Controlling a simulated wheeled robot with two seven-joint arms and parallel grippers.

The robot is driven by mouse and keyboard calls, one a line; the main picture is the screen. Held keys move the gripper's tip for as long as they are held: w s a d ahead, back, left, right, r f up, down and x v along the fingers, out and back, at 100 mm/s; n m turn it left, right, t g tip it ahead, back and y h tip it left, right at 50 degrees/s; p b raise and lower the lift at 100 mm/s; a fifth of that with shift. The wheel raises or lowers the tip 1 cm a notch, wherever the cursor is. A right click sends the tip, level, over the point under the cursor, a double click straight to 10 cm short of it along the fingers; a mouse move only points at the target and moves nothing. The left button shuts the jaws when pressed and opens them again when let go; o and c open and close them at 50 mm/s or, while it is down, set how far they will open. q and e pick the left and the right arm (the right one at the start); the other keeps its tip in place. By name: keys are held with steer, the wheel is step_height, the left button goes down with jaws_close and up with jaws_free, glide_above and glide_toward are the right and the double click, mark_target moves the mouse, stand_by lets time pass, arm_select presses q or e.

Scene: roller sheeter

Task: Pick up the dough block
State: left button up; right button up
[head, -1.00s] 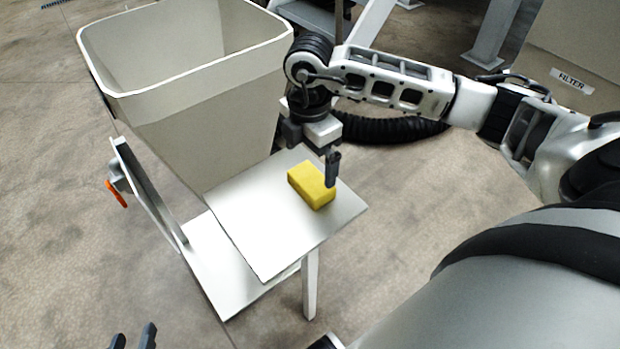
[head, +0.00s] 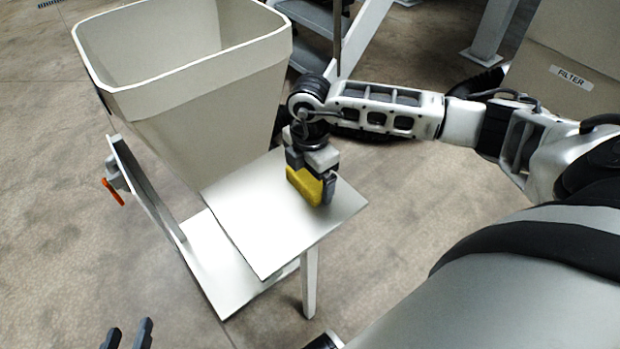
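The dough block (head: 304,188) is a yellow brick shape on the white metal shelf (head: 255,240) beside the hopper. My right gripper (head: 313,183) points down over the block. One dark finger is at the block's right side, and the other is mostly hidden. The block's upper part is covered by the gripper. I cannot tell whether the fingers press on it. The block still seems to rest on the shelf. My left gripper (head: 128,335) shows only as two dark fingertips, spread apart and empty, at the bottom left edge, far from the block.
A large open cream hopper (head: 190,100) stands behind and left of the shelf. An orange-handled part (head: 113,191) is on the stand's left. A box labelled FILTER (head: 575,60) is at the upper right. Floor is clear to the left and in front.

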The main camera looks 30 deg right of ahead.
steer(key=c, duration=0.4)
steer(key=shift+c, duration=0.2)
steer(key=shift+r, duration=0.2)
steer(key=shift+r, duration=0.3)
step_height(320, 180, up, 2)
steer(key=shift+r, duration=0.1)
steer(key=s+a+r+p, duration=0.2)
steer(key=s+a+r, duration=0.8)
steer(key=shift+w, duration=0.1)
